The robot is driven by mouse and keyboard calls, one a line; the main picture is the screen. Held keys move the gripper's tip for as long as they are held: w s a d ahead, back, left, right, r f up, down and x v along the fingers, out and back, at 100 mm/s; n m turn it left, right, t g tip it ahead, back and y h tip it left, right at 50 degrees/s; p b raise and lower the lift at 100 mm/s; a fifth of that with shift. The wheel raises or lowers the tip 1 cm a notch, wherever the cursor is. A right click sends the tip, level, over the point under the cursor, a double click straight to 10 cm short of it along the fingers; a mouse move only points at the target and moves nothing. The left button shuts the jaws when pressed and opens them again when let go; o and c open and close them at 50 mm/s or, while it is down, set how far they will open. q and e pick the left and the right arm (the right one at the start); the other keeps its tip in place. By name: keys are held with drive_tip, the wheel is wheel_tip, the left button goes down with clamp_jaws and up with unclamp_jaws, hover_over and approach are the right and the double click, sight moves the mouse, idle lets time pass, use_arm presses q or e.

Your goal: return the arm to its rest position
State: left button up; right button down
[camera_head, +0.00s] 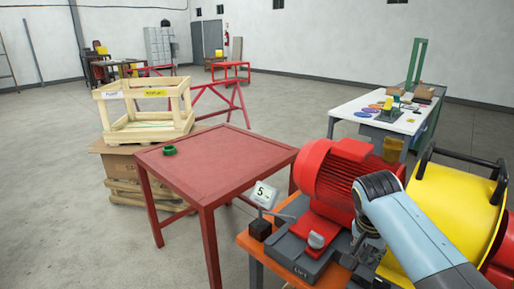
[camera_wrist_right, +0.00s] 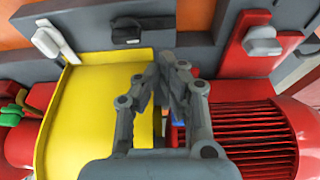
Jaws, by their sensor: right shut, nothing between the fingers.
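My right arm (camera_head: 415,232) reaches in from the lower right in the head view. Its gripper (camera_head: 366,248) points down over the pump skid, beside the red motor (camera_head: 337,182) and the yellow guard (camera_head: 458,205). In the right wrist view the gripper (camera_wrist_right: 172,72) is shut and empty. There the yellow guard (camera_wrist_right: 88,105) lies to its left and the finned red motor (camera_wrist_right: 255,140) to its right. Whether the fingers touch anything below is hard to tell. My left gripper is not in view.
A red table (camera_head: 225,155) with a green ring (camera_head: 169,150) stands left of the skid. A wooden crate (camera_head: 150,130) sits behind it on cardboard. A white-topped table (camera_head: 350,108) with coloured discs stands at the back right. A "5" sign (camera_head: 263,194) rises at the skid's left edge.

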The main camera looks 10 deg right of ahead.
drive_tip(key=s+a+r+n+y, duration=0.1)
drive_tip(key=s+r+n, duration=0.25)
drive_tip(key=s, duration=0.65)
drive_tip(key=s+a+r+n+t, duration=0.1)
drive_tip(key=s+r+n, duration=0.25)
drive_tip(key=s, duration=0.55)
drive_tip(key=s+a+r+n+y, duration=0.1)
drive_tip(key=s+r+n, duration=0.25)
drive_tip(key=s, duration=0.65)
wheel_tip(320, 180, down, 41)
drive_tip(key=s+d+g+b, duration=0.1)
drive_tip(key=d+b, duration=0.1)
drive_tip(key=b, duration=1.2)
use_arm(q)
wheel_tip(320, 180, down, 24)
drive_tip(key=b, duration=1)
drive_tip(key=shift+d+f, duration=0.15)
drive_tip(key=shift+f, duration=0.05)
use_arm(e)
drive_tip(key=s+f, duration=0.9)
drive_tip(key=f, duration=0.4)
drive_tip(key=s+d+f+g, duration=0.1)
drive_tip(key=s+f, duration=0.9)
drive_tip(key=f, duration=0.3)
drive_tip(key=shift+d+f, duration=0.15)
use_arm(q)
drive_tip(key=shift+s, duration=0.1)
use_arm(e)
drive_tip(key=shift+g, duration=0.3)
